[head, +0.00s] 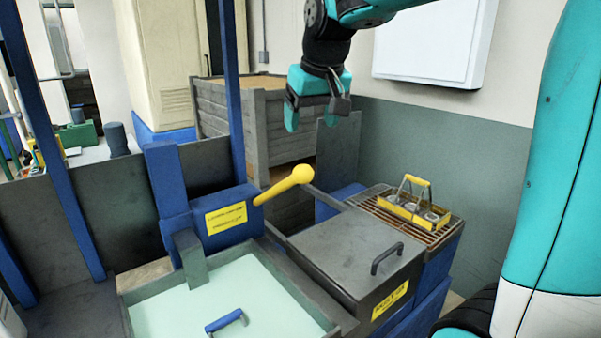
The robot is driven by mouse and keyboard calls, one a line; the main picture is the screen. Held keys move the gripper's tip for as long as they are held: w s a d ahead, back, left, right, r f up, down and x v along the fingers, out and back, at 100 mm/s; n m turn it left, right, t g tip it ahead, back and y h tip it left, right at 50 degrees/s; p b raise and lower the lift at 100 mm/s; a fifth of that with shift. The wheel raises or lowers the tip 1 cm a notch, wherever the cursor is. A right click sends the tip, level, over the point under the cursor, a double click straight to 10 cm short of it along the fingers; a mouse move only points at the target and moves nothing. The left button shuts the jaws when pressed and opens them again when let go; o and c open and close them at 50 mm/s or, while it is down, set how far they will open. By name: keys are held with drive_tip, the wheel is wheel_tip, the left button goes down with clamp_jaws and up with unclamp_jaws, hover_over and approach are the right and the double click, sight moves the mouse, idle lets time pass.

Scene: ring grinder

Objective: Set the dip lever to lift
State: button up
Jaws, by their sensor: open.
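The dip lever (284,186) is a yellow rod with a round knob at its end. It comes out of a blue housing (222,217) with a yellow label and tilts up to the right. My gripper (317,108) hangs above and slightly right of the knob, fingers pointing down. It is open and empty, clear of the lever in the picture. The label's lettering is too small to read.
A tank of pale liquid (200,300) with a blue handle (226,320) lies in front. Right of it are a grey lid (352,252) with a dark handle and a rack (385,214) holding a yellow carrier (408,207). Blue posts (232,90) stand left; a wooden crate (240,118) stands behind.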

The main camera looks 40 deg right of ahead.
sight(305, 167)
drive_tip(key=shift+m, duration=0.3)
drive_tip(key=p+x, duration=0.1)
drive_tip(key=x, duration=0.4)
drive_tip(key=d+p+x, duration=0.1)
drive_tip(key=x, duration=0.5)
drive_tip(key=p+x, duration=0.1)
drive_tip(key=x, duration=0.5)
drive_tip(key=shift+w+d+r, duration=0.2)
drive_tip(key=shift+w+d, duration=0.1)
drive_tip(key=shift+w, duration=0.05)
